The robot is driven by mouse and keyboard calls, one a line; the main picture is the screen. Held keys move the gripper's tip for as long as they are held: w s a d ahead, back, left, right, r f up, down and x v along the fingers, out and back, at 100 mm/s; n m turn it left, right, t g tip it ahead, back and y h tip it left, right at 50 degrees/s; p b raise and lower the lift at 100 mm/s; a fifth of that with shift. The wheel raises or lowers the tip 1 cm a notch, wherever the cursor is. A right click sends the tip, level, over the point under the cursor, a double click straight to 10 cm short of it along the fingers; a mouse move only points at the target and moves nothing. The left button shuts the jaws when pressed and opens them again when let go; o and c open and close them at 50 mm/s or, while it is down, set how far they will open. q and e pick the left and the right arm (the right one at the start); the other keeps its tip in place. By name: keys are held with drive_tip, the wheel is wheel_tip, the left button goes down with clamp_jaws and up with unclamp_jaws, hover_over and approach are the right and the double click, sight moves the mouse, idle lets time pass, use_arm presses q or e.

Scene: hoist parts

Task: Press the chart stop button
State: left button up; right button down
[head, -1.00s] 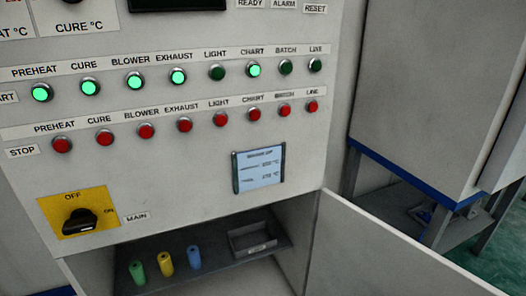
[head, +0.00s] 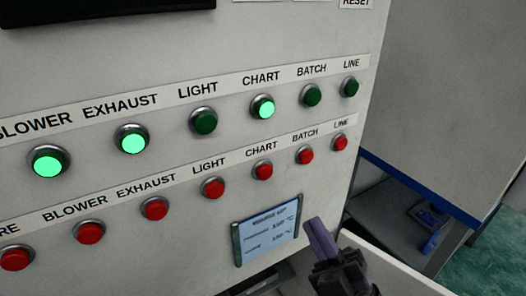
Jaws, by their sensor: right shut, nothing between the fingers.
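The chart stop button (head: 262,170) is a red round button in the lower row of the panel, under the label CHART. Above it, the chart start button (head: 263,107) is green and lit. My right gripper (head: 318,236) is in front of the panel at the lower right, below and to the right of the chart stop button and apart from it. Its fingers are together with nothing between them. My left gripper does not show.
The batch stop button (head: 305,155) and light stop button (head: 213,188) flank the chart one closely. A small display (head: 266,230) sits below the row. An open cabinet door (head: 385,262) sticks out at the lower right.

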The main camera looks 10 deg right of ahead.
sight(266, 168)
use_arm(q)
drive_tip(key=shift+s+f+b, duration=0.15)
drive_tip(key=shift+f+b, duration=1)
drive_tip(key=shift+b, duration=0.05)
use_arm(e)
drive_tip(key=w+a+r, duration=0.1)
drive_tip(key=w+a, duration=0.2)
drive_tip(key=w, duration=0.5)
drive_tip(key=shift+n+y, duration=0.4)
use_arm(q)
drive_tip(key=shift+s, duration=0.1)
use_arm(e)
drive_tip(key=shift+r, duration=0.1)
idle(0.4)
drive_tip(key=shift+w, duration=0.1)
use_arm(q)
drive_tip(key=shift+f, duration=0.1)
use_arm(e)
drive_tip(key=shift+w+a, duration=0.15)
drive_tip(key=shift+w, duration=0.15)
